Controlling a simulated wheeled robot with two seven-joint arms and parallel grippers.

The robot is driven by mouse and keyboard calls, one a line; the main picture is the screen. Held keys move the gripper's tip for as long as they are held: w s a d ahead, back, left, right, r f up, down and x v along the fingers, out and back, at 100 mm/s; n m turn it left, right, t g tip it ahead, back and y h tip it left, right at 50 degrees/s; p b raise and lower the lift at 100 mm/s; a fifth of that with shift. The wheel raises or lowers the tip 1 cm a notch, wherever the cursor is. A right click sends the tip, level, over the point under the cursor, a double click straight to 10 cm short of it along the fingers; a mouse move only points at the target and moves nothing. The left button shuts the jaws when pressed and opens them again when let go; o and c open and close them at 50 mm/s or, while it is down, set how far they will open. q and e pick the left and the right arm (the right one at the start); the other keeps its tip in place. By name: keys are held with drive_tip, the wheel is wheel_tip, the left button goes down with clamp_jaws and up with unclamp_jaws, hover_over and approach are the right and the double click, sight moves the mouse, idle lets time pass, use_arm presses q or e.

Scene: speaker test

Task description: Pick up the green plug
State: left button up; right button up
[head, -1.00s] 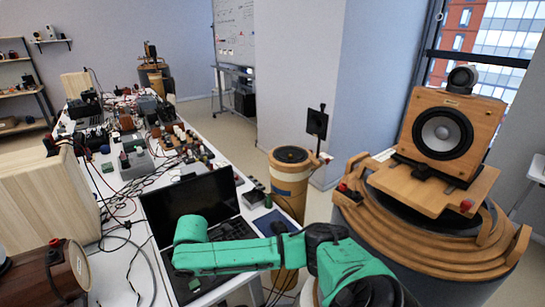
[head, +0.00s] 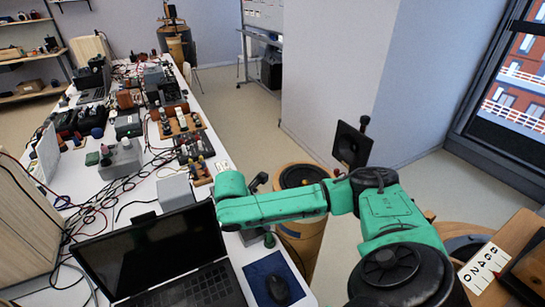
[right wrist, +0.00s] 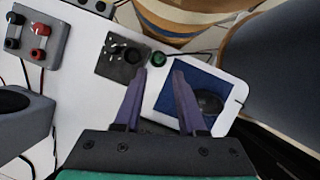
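A small green plug (head: 269,240) stands near the table's right edge, beside the laptop and behind the blue mouse pad. In the right wrist view the plug (right wrist: 158,58) shows as a dark green round top, just beyond the fingertips and between their lines. My right gripper (right wrist: 160,74) is open, with two purple fingers apart and nothing between them. In the head view my green right arm reaches in over the table edge, and its fingers are hidden there. My left gripper is not in view.
A dark square block (right wrist: 122,57) sits close beside the plug. A black mouse (head: 278,289) lies on a blue pad (head: 262,269). An open laptop (head: 150,255) stands to the left. Cables and electronics crowd the table beyond. A wooden drum (head: 303,240) stands beside the table.

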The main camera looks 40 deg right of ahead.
sight(269, 234)
drive_tip(key=x, duration=0.6)
drive_tip(key=p+x, duration=0.1)
drive_tip(key=x, duration=0.2)
drive_tip(key=shift+w+a+f, duration=0.1)
drive_tip(key=shift+a+f, duration=0.15)
drive_tip(key=shift+f, duration=0.45)
drive_tip(key=shift+d, duration=0.1)
clamp_jaws()
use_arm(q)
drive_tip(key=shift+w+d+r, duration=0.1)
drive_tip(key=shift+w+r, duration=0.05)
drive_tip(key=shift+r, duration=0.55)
